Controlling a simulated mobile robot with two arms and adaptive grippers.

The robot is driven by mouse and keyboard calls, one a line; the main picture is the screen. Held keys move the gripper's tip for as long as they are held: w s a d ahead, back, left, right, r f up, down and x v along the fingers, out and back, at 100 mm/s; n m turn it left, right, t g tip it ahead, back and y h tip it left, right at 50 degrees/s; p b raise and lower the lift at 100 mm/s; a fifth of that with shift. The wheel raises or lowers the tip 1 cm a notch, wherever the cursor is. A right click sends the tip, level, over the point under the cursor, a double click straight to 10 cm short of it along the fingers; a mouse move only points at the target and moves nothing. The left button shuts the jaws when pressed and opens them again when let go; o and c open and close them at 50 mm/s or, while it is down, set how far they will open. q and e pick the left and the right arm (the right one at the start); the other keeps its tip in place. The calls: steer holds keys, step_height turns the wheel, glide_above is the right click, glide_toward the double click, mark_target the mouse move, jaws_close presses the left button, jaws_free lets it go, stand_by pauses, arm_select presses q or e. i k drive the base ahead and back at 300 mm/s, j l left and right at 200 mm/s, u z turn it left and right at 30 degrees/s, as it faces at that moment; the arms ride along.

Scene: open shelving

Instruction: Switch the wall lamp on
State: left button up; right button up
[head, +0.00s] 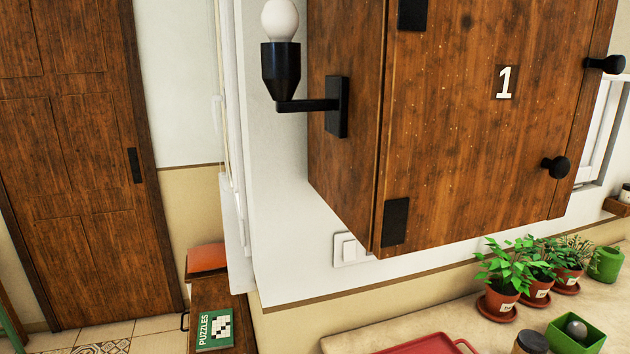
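A wall lamp with a black arm and socket (282,75) is fixed to the left side of a wooden cabinet. Its round white bulb (280,19) sits upright on top and looks plain white, with no clear glow around it. A white wall switch (347,248) is on the white wall under the cabinet, just left of the cabinet's lower hinge. Its right edge is close to the cabinet's bottom corner in this view. Neither of my grippers shows in the head view.
The wooden cabinet (450,110) marked 1 hangs above the switch. Below, a counter (450,315) carries a red tray (425,344), potted plants (500,280), a green box (576,335) and a jar (530,343). A low wooden bench (208,293) with a puzzle book (214,329) stands left.

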mark_target(348, 247)
steer(key=k+l, duration=0.25)
steer(key=k, duration=0.25)
steer(key=k+l, duration=0.25)
steer(key=k, duration=0.25)
